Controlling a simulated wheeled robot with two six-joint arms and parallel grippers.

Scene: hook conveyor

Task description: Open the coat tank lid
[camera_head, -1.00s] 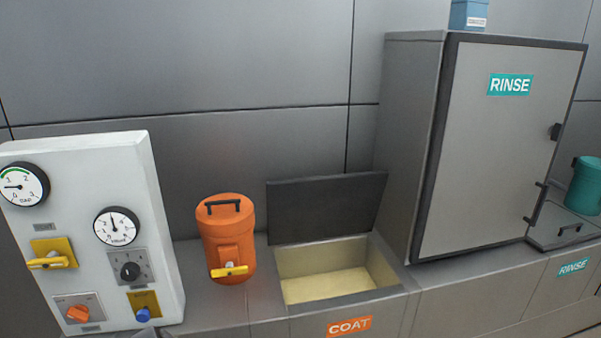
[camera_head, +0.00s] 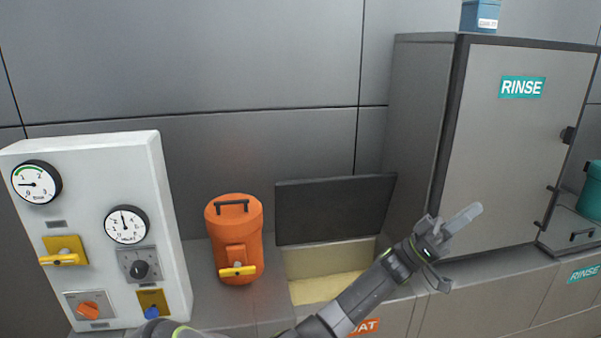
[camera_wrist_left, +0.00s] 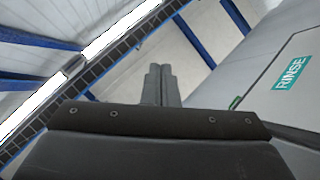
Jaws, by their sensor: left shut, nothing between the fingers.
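The coat tank (camera_head: 295,257) is set in the counter, with pale yellow contents inside. Its dark lid (camera_head: 336,209) stands raised at the back edge, leaning near the wall, so the tank is open. My left arm crosses in front of the tank and hides part of its opening and of the orange COAT label (camera_head: 366,327). My left gripper (camera_head: 470,213) is to the right of the lid, in front of the rinse cabinet, shut and empty. In the left wrist view its fingers (camera_wrist_left: 159,82) are together and point up. My right gripper is not seen.
An orange canister (camera_head: 233,225) with a yellow valve stands left of the tank. A white control panel (camera_head: 150,190) with gauges and knobs is farther left. The tall grey rinse cabinet (camera_head: 510,150) stands right of the tank. A teal container (camera_head: 592,195) is at the far right.

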